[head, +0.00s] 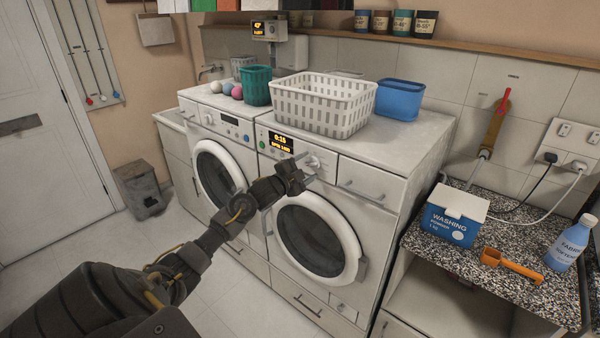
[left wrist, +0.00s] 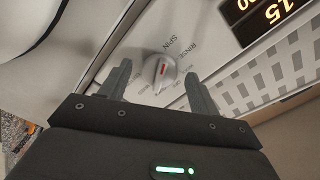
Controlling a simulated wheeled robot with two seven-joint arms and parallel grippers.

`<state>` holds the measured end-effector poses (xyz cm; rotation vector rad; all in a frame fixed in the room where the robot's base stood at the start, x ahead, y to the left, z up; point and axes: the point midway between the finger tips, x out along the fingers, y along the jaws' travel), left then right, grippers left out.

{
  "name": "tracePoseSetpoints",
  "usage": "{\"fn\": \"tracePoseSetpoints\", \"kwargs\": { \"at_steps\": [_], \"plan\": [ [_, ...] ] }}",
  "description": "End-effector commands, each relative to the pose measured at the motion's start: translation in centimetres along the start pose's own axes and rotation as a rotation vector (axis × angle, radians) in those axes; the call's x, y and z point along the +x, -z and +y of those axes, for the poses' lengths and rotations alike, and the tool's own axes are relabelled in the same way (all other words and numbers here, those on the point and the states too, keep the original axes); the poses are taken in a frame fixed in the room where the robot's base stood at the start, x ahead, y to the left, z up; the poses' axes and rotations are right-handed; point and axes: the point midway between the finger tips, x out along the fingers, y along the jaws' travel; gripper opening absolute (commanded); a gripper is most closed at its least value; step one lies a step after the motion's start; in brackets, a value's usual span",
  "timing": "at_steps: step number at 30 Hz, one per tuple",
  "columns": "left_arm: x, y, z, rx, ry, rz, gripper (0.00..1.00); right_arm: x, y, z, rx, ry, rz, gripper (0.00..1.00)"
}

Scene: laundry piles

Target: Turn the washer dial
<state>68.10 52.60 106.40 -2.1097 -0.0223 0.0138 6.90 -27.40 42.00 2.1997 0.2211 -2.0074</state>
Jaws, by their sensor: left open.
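The washer dial (left wrist: 161,72) is a light grey knob with a red mark, on the washer's front panel among printed labels such as SPIN and RINSE. In the head view the dial (head: 313,162) shows small, just beyond my left gripper. The washer (head: 385,212) is the right-hand white machine, with a lit display (head: 281,141) left of the dial. My left gripper (head: 305,174) is open in front of the panel. In the left wrist view its two fingers (left wrist: 158,88) stand on either side of the dial; contact cannot be told. My right gripper is not in view.
A white basket (head: 321,104), a green basket (head: 256,86) and a blue tub (head: 399,99) stand on top of the machines. The right counter holds a washing powder box (head: 455,214), an orange scoop (head: 511,266) and a blue bottle (head: 571,242). The floor before the machines is clear.

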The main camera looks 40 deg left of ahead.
Motion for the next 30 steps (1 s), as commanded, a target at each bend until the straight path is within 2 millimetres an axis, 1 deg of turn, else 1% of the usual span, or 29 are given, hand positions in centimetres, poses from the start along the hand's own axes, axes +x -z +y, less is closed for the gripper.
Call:
{"fn": "tracePoseSetpoints", "kwargs": {
  "at_steps": [5, 9, 12, 15, 18, 21, 30],
  "plan": [
    [-2.9, -0.2, 0.3, 0.004, -0.002, 0.001, 0.62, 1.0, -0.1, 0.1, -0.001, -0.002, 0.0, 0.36],
    [-5.8, -0.2, 0.4, 0.003, -0.002, 0.0, 0.62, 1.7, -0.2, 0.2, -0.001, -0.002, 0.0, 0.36],
    [-7.5, -0.2, 0.4, 0.002, -0.003, -0.001, 0.62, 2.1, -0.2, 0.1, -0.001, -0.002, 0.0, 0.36],
    [-8.9, -0.1, 0.2, 0.002, -0.002, 0.0, 0.62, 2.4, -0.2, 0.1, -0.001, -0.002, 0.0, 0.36],
    [-9.8, -0.1, 0.1, 0.0, -0.001, 0.0, 0.62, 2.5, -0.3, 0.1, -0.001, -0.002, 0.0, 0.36],
    [-10.2, -0.1, 0.1, 0.0, -0.001, -0.001, 0.62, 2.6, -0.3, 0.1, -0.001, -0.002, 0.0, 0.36],
    [-10.3, 0.0, 0.0, -0.001, 0.0, 0.0, 0.62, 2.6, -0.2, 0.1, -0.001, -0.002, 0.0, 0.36]
  ]
}}
